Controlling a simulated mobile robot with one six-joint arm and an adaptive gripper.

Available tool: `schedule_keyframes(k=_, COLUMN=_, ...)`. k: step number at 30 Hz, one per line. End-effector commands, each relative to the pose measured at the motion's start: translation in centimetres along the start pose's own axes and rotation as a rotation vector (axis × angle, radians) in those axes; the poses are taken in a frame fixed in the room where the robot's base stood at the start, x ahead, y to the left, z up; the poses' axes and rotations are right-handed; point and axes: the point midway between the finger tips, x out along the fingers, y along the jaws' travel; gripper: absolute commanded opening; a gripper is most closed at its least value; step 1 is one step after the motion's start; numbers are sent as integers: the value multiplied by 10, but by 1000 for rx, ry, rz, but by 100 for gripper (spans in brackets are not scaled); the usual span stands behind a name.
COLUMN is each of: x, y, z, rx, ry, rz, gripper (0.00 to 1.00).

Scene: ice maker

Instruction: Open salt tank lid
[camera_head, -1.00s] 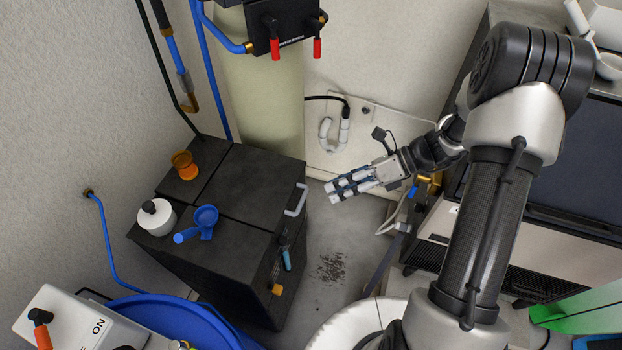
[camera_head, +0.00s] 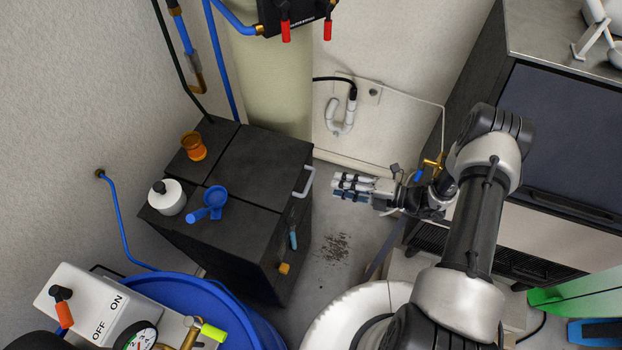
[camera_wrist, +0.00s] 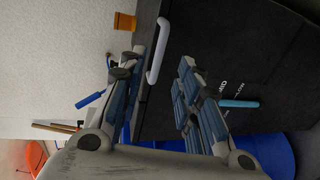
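The salt tank (camera_head: 245,255) is a black box left of my gripper, and its dark lid (camera_head: 270,158) lies flat and closed on top. A pale, U-shaped handle (camera_head: 309,184) stands out from the lid's right edge. The handle also shows in the wrist view (camera_wrist: 159,50). My gripper (camera_head: 336,187) is to the right of the handle, its fingers pointing left toward it. In the wrist view my gripper (camera_wrist: 160,60) is open, with the handle seen between the fingertips. I see no contact, and the fingers hold nothing.
On the tank top are a blue scoop (camera_head: 210,203), a white round-topped container (camera_head: 167,197) and an orange cup (camera_head: 193,146). A blue barrel (camera_head: 215,300) stands in front. A dark-fronted machine (camera_head: 555,135) is on the right. Bare floor (camera_head: 345,225) lies between.

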Motion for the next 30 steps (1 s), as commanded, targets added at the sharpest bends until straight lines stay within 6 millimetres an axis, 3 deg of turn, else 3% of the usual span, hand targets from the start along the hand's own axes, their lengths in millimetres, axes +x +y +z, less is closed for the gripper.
schedule_keyframes(k=9, x=70, y=-1, z=-2, rx=-2, ry=6, rz=-1, gripper=31)
schedule_keyframes(k=15, x=95, y=-1, z=-1, rx=-2, ry=3, rz=-1, gripper=31)
schedule_keyframes(k=27, x=104, y=0, z=-1, rx=-1, ry=1, rz=-1, gripper=31)
schedule_keyframes(k=30, x=104, y=0, z=0, rx=-1, ry=1, rz=-1, gripper=26)
